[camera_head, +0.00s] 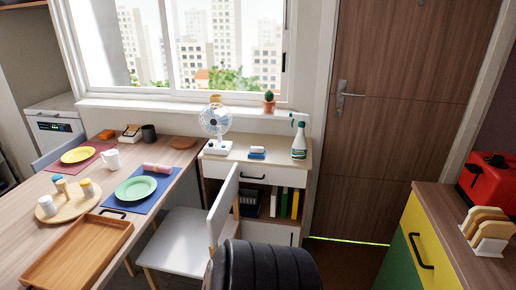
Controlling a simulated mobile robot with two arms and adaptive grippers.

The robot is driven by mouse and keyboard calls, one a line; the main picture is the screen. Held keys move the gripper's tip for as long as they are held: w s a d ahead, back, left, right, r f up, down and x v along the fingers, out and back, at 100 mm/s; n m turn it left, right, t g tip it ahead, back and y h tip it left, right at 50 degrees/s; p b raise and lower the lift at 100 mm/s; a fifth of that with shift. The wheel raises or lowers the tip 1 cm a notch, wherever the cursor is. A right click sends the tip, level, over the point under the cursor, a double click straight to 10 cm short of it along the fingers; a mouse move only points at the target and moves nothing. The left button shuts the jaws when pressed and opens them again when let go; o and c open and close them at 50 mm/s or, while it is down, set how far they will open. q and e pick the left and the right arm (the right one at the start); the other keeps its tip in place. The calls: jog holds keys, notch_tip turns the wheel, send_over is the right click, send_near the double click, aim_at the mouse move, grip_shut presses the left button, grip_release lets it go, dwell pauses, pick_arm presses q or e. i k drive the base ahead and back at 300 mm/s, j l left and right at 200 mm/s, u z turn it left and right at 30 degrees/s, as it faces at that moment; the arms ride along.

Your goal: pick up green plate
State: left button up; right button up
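The green plate (136,188) lies flat on a blue placemat (152,182) near the right edge of the wooden dining table (28,252). A pink rolled item (158,168) lies just behind the plate. The plate's top is clear and nothing covers it. Neither of my grippers shows in the head view, so I cannot see how they stand.
A white chair (188,240) stands right of the table, close to the plate's side. A wooden tray (82,247) and a round board (70,205) with small jars lie nearby. A yellow plate (78,154) is farther back. A cabinet (255,174) with a fan stands behind.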

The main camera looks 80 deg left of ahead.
aim_at(138, 188)
jog(key=u, duration=3.95)
